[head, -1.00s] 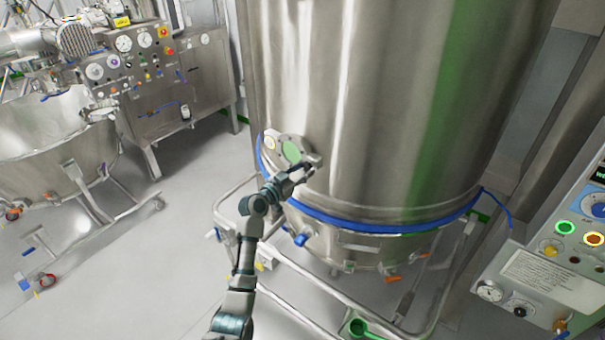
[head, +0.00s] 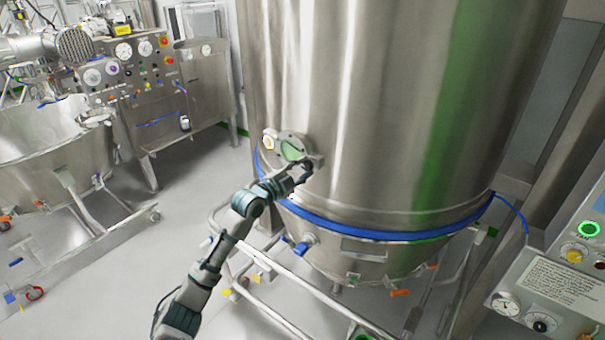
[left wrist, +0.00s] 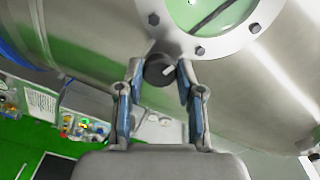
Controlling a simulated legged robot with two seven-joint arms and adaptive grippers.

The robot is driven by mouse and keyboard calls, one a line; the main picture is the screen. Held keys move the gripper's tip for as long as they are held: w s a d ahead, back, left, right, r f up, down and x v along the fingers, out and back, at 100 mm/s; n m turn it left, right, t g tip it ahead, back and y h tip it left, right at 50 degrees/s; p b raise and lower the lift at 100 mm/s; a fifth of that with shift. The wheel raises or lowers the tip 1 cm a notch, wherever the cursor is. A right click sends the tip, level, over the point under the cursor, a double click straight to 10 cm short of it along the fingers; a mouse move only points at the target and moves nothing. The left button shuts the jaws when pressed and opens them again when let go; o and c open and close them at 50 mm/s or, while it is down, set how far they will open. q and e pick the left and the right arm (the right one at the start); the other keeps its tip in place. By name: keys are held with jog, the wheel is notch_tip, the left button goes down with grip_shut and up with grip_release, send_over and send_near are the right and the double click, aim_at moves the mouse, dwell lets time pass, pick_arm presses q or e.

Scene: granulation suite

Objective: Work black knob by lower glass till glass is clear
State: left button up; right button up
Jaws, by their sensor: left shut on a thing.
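The lower glass (head: 292,150) is a round green-looking window in a bolted steel flange, low on the big steel vessel (head: 380,100). In the left wrist view the glass (left wrist: 196,8) is cut off at the top, and a dark bar crosses it. The black knob (left wrist: 158,70), with a white mark, sits just under the flange. My left gripper (left wrist: 158,78) is shut on the knob, one finger on each side. In the head view my left gripper (head: 303,172) is at the flange's lower right and hides the knob. My right gripper is not in view.
A blue band (head: 365,230) rings the vessel below the glass, with a tube frame (head: 270,275) under it. A control panel (head: 560,275) stands at the right. A steel bowl machine (head: 45,150) stands at the left. Grey floor between is clear.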

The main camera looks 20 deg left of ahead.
pick_arm(q)
jog(key=shift+m, duration=1.5)
jog(key=shift+f+m+p, duration=0.25)
jog(key=shift+m+p, duration=0.05)
jog(key=shift+m, duration=0.4)
jog(key=shift+d, duration=0.1)
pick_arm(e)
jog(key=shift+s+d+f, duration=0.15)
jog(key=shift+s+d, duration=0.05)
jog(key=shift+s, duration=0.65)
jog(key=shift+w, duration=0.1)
pick_arm(q)
jog(key=o, duration=1.2)
jog(key=shift+c, duration=0.2)
jog(key=shift+r, duration=0.1)
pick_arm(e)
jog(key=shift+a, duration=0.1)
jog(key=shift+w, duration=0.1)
